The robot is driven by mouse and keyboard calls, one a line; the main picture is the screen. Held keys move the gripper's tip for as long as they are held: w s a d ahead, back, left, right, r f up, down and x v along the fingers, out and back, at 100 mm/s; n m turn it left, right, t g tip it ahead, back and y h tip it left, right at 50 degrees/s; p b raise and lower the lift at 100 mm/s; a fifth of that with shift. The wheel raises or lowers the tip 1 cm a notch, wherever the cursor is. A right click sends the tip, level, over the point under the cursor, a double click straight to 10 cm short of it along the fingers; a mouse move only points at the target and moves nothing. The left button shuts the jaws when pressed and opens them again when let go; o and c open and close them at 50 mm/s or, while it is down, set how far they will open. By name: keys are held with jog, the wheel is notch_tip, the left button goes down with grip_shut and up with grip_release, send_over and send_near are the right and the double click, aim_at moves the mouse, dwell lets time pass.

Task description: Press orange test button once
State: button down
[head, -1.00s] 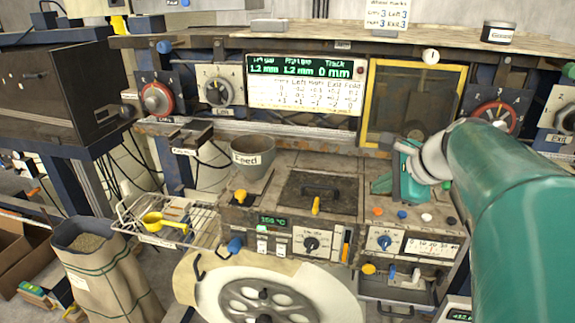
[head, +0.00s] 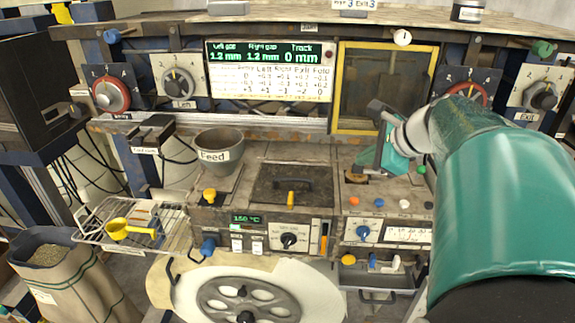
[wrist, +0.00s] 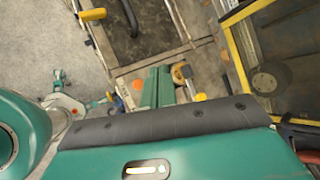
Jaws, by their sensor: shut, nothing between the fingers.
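The orange button (head: 352,202) is the leftmost of a row of small buttons on top of the right-hand control box. A blue button (head: 379,202) and a white button (head: 404,204) stand to its right. My gripper (head: 366,160) is above and behind this row, tilted down, apart from the orange button in the head view. In the wrist view its teal fingers (wrist: 157,88) are together and hold nothing. An orange spot (wrist: 137,84), seemingly the same button, shows just left of the fingers. The exact height of the fingertips above the box cannot be told.
A yellow-framed window (head: 385,85) stands behind my gripper. A dark hatch with a handle (head: 290,185) and a Feed pot (head: 219,150) are to the left. A dial (head: 363,233) is on the box front. A large wheel (head: 247,300) sits below.

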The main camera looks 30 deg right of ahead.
jog(key=shift+f, duration=4.2)
jog(key=shift+f, duration=0.4)
jog(key=shift+f, duration=0.55)
jog(key=shift+r, duration=1)
jog(key=shift+r, duration=2.5)
